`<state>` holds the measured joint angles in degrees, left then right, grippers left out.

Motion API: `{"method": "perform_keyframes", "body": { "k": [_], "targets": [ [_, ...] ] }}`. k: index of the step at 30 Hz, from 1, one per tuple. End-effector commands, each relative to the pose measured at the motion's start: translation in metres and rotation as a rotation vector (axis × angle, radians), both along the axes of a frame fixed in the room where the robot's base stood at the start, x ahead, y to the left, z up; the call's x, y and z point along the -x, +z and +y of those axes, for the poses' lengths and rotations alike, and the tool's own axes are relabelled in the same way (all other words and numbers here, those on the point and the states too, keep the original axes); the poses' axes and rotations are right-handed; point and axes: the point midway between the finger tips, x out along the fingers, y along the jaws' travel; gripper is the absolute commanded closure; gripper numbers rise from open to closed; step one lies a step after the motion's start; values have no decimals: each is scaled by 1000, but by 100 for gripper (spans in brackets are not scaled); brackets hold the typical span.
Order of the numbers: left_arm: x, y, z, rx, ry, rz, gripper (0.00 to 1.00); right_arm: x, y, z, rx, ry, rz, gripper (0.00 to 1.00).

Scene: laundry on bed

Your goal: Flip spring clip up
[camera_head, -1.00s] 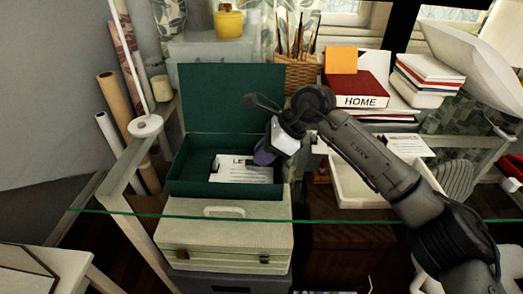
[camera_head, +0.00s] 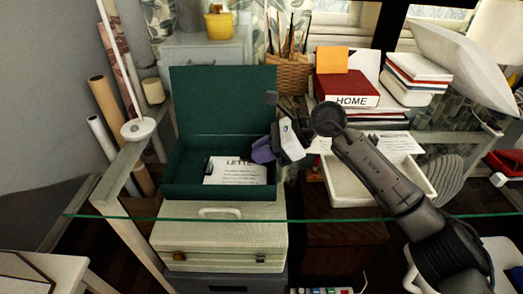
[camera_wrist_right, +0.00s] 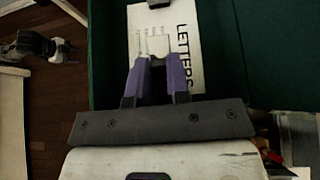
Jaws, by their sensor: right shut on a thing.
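The open green box (camera_head: 217,193) stands on a pale case, its lid raised at the back. In it lies a white sheet (camera_head: 237,174) headed LETTERS, which also shows in the right wrist view (camera_wrist_right: 193,85). A small black spring clip (camera_head: 209,166) sits at the sheet's left edge; its dark end shows at the top of the right wrist view (camera_wrist_right: 158,4). My right gripper (camera_head: 262,152) is over the box's right part. In the right wrist view its purple fingers (camera_wrist_right: 158,62) close on a small pale piece (camera_wrist_right: 158,46); I cannot tell what it belongs to.
The pale case (camera_head: 219,238) is under the box. A white tray (camera_head: 350,188) is at the right, below my right arm. A red HOME book (camera_head: 348,90) and a wicker basket (camera_head: 288,75) stand behind. A jointed part, perhaps my left arm, shows in the right wrist view (camera_wrist_right: 38,46).

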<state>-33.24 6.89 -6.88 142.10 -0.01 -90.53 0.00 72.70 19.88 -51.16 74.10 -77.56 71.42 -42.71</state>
Motion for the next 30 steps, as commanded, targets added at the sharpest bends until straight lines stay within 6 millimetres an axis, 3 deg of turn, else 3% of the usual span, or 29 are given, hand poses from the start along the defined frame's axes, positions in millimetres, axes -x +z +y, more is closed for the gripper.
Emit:
{"method": "perform_keyframes", "body": {
  "k": [5,6,14,23,30],
  "targets": [
    [0,0,0,0,0,0,57,0,-3,-1,4,-2,3,100],
    [0,0,0,0,0,0,57,0,-3,-1,4,-2,3,82],
    [0,0,0,0,0,0,57,0,-2,0,3,-1,1,58],
    [0,2,0,0,0,0,57,0,2,-3,2,-1,0,57],
    [0,16,0,0,0,0,57,1,22,-32,3,-2,0,57]
  ]
}}
